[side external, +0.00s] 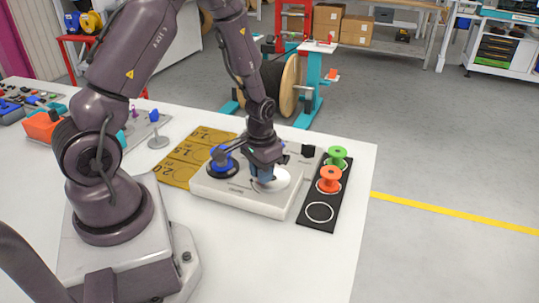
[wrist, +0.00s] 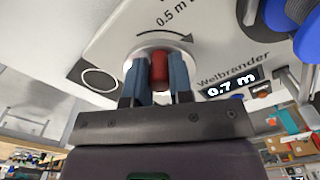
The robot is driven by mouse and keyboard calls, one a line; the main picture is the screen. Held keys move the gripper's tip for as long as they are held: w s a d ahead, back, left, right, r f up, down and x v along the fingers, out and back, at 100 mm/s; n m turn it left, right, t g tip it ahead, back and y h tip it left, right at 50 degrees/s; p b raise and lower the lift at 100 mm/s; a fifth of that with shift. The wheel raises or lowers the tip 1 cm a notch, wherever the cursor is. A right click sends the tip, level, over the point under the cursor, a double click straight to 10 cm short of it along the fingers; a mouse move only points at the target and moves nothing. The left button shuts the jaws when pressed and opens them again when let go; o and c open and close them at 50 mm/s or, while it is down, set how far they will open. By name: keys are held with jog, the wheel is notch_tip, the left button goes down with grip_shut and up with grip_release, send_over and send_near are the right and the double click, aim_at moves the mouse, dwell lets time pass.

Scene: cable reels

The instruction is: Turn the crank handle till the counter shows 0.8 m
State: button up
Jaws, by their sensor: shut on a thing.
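The white winding machine (side external: 235,196) stands on the table in the side external view, with a blue reel (side external: 221,160) on its left part. My gripper (side external: 264,174) is low over its round crank disc (side external: 283,181). In the wrist view, my gripper's two blue fingers (wrist: 159,80) are shut on the red crank handle (wrist: 159,66), one on each side. The counter (wrist: 231,85) reads 0.7 m. A curved arrow with "0.5 m" is printed beside the crank. In the side external view the fingers hide the handle.
A black board (side external: 317,213) right of the machine holds a green reel (side external: 336,157), an orange reel (side external: 329,180) and an empty white ring. A yellow mat (side external: 176,172) with numbered circles lies left of the machine. The table's front right is clear.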

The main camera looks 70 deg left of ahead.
jog(key=shift+w+a, duration=0.1)
jog(key=shift+a, duration=0.5)
jog(key=shift+w+a, duration=0.4)
jog(key=shift+a, duration=0.2)
jog(key=shift+w+a, duration=0.4)
jog(key=shift+w, duration=0.3)
jog(key=o, duration=0.7)
jog(key=shift+o, duration=0.2)
notch_tip(320, 180, up, 7)
jog(key=shift+d, duration=0.1)
